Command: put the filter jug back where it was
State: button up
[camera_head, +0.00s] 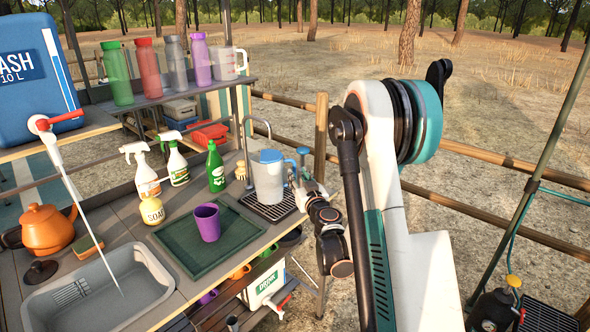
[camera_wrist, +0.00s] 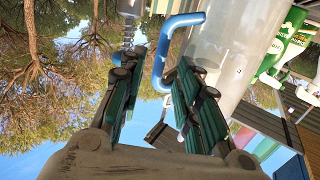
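The filter jug (camera_head: 268,180) is clear grey with a blue lid and a blue handle. In the head view it appears upright at the black drip tray (camera_head: 284,209), beside the tap. My gripper (camera_head: 304,178) is at its right, on the handle side. In the wrist view the jug (camera_wrist: 232,50) fills the upper right, and its blue handle (camera_wrist: 160,58) reaches down between the fingertips. The fingers of my gripper (camera_wrist: 156,72) are apart, with space around the handle. I see no firm contact.
A purple cup (camera_head: 207,222) stands on the green mat (camera_head: 178,241). Spray bottles and a green bottle (camera_head: 215,167) stand left of the jug. A shelf (camera_head: 180,97) above holds several bottles and a measuring jug (camera_head: 229,64). A grey basin (camera_head: 100,290) is at front left.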

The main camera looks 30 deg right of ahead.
jog(key=s+a+b, duration=0.1)
jog(key=s, duration=0.5)
jog(key=shift+c, duration=0.6)
dwell(0.8)
